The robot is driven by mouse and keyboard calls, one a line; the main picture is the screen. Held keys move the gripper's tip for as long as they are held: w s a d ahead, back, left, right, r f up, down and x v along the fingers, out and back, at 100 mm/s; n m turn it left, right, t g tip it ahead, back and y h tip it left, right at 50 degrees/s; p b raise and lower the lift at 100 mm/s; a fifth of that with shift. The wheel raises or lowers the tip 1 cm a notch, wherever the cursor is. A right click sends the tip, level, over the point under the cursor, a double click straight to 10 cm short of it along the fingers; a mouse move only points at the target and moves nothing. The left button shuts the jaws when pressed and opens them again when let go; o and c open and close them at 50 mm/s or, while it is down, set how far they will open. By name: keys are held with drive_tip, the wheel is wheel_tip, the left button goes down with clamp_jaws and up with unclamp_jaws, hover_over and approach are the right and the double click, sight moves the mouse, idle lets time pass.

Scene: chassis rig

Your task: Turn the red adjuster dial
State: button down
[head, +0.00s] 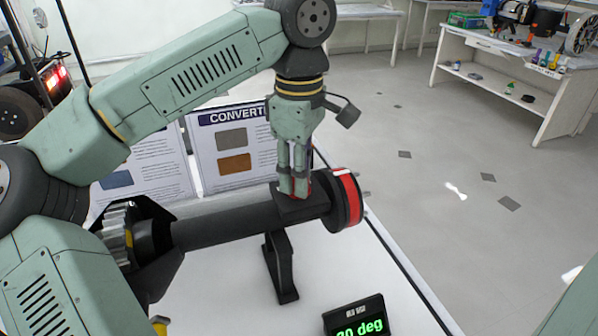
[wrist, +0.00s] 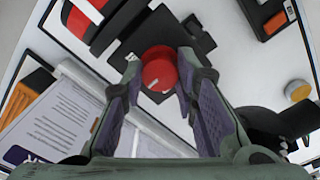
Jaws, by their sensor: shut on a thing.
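The red adjuster dial (wrist: 158,69) is a round knob with a small white mark near its lower edge, on a black block (wrist: 170,45). In the head view my gripper's fingers mostly hide it, with only a sliver of red beside them. My gripper (head: 293,187) points down onto the black block atop the dark horizontal shaft (head: 225,222). In the wrist view its two fingers flank the dial, left and right, and are shut on it.
A black drum with a red band (head: 348,197) ends the shaft at right. A support stand (head: 281,268) holds the shaft above the white table. A display (head: 356,318) shows green digits in "deg", partly cut off. Information boards (head: 233,150) stand behind the shaft.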

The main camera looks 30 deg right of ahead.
drive_tip(key=n, duration=0.5)
drive_tip(key=shift+n, duration=0.3)
drive_tip(key=n+b, duration=0.1)
drive_tip(key=n, duration=0.3)
drive_tip(key=shift+n, duration=0.4)
drive_tip(key=c, duration=1.3)
unclamp_jaws()
wheel_tip(320, 180, up, 8)
drive_tip(key=shift+f, duration=0.2)
